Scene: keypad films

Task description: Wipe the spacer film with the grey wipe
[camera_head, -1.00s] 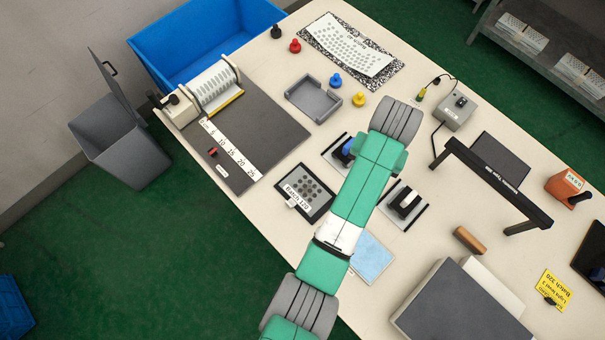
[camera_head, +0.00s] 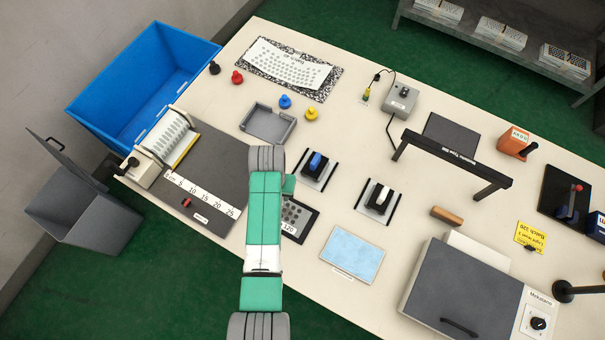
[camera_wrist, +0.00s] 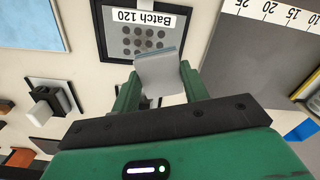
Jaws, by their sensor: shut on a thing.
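The spacer film, a grey sheet with rows of dark round spots, lies in a dark frame labelled "Batch 120" (camera_wrist: 143,42). It shows upside down at the top of the wrist view. In the head view the same framed film (camera_head: 297,216) is partly hidden by my arm. My gripper (camera_wrist: 158,80) is shut on a pale grey folded pad with a bluish edge, which appears to be the grey wipe (camera_wrist: 158,72). The wipe overlaps the lower spots of the film in the wrist view; I cannot tell whether it touches.
A dark board with a ruler strip (camera_head: 205,195) lies left of the film. Two stands, one blue-topped (camera_head: 316,162) and one white-topped (camera_head: 380,198), are to the right. A light-blue pad (camera_head: 352,254) lies nearer the front edge. A grey tray (camera_head: 268,126) is behind.

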